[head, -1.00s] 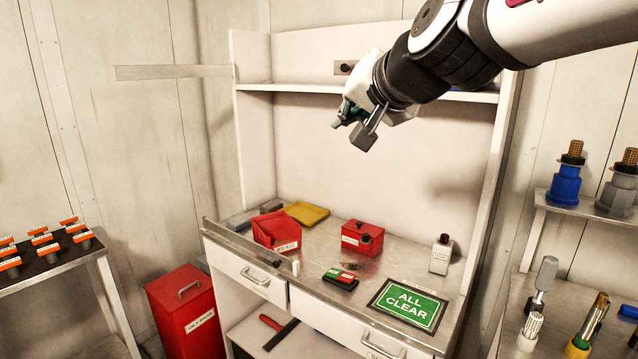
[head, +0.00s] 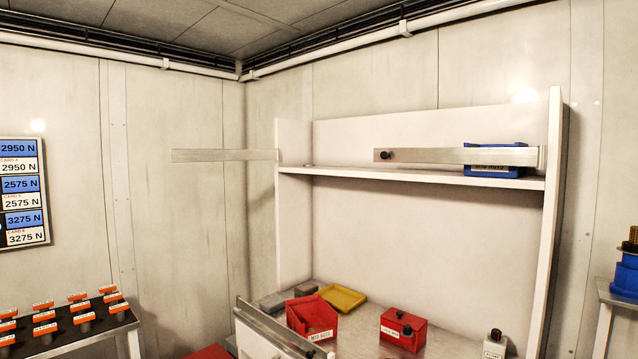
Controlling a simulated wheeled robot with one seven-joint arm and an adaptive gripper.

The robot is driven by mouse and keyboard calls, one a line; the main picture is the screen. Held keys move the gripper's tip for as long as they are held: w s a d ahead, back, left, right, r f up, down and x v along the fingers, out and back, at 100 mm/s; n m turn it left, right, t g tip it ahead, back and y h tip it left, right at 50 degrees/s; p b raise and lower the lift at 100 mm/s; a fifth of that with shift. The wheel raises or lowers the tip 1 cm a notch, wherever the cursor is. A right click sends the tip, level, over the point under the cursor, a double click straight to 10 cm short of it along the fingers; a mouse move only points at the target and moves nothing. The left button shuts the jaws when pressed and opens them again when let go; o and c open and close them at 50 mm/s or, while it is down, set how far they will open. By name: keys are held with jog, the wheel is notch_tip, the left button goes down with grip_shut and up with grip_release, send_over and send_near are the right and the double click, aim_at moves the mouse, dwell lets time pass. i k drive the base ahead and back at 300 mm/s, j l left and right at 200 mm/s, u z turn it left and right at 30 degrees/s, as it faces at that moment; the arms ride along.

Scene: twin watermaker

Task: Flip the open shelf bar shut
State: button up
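The upper shelf (head: 340,172) of the white workbench carries two flat metal bars. The open shelf bar (head: 222,155) sticks out to the left from the shelf's left upright, clear of the shelf front. The other bar (head: 430,155) lies across the right part of the shelf front, with a black knob (head: 386,155) near its left end. A gap shows along the left part of the shelf front. My gripper and arm are out of the head view.
A blue bin (head: 494,170) sits on the shelf behind the right bar. Below, a red bin (head: 312,318), a yellow tray (head: 343,298) and a red box (head: 403,328) stand on the worktop. A low metal bar (head: 272,328) runs along its left edge. Wall space around the open bar is clear.

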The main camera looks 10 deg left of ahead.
aim_at(177, 156)
jog(key=i+j, duration=0.15)
jog(key=j, duration=0.2)
jog(key=i+j, duration=0.1)
jog(key=j, duration=0.25)
jog(key=i+j, duration=0.15)
jog(key=j, duration=0.2)
jog(key=i+j+u, duration=0.1)
jog(key=j, duration=0.25)
jog(key=i+j, duration=0.15)
jog(key=j, duration=0.15)
